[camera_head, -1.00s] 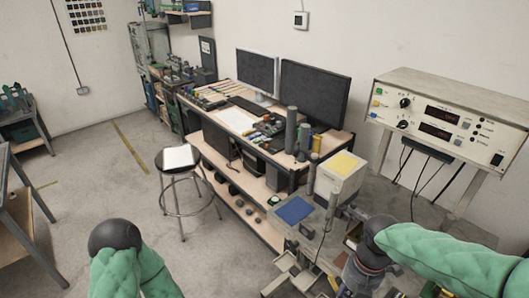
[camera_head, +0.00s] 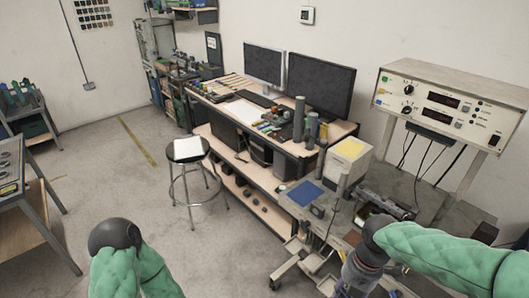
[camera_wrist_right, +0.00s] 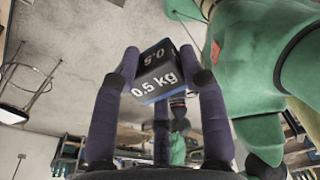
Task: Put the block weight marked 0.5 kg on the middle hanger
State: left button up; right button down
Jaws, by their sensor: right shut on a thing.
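The black block weight (camera_wrist_right: 157,72) with white "0.5 kg" lettering and a blue lower edge shows in the right wrist view. My right gripper (camera_wrist_right: 160,80) is shut on it, with purple-grey fingers on both sides. In the head view the right arm comes in from the right and its dark wrist bends down to the bottom edge; I cannot make out the block there. Of my left arm only the green sleeve and a dark rounded joint show at the lower left; its gripper is not in view. I see no hangers in either view.
A grey bench (camera_head: 12,190) with a tray-like top stands at the left edge. A stool (camera_head: 186,150) with a white sheet stands mid-floor. A desk with two monitors (camera_head: 318,88) and a control unit (camera_head: 445,100) line the wall. The floor between bench and stool is clear.

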jog(key=shift+w+a+f+m, duration=0.2)
jog(key=shift+f+m, duration=0.35)
jog(key=shift+m, duration=0.25)
jog(key=w+a+f+m+b, duration=0.1)
jog(key=w+f+m+b, duration=0.1)
jog(key=f+m, duration=0.4)
jog(key=w+a+f+m+t+b, duration=0.1)
jog(key=w+f+m+b, duration=0.2)
jog(key=w+f+m, duration=0.2)
jog(key=w+f+m+t+h+b, duration=0.1)
jog(key=w+f+m+b, duration=0.2)
jog(key=f+m, duration=0.6)
jog(key=shift+w+a+m, duration=0.2)
jog(key=shift+a+m, duration=0.2)
jog(key=shift+m, duration=0.8)
jog(key=shift+f, duration=0.1)
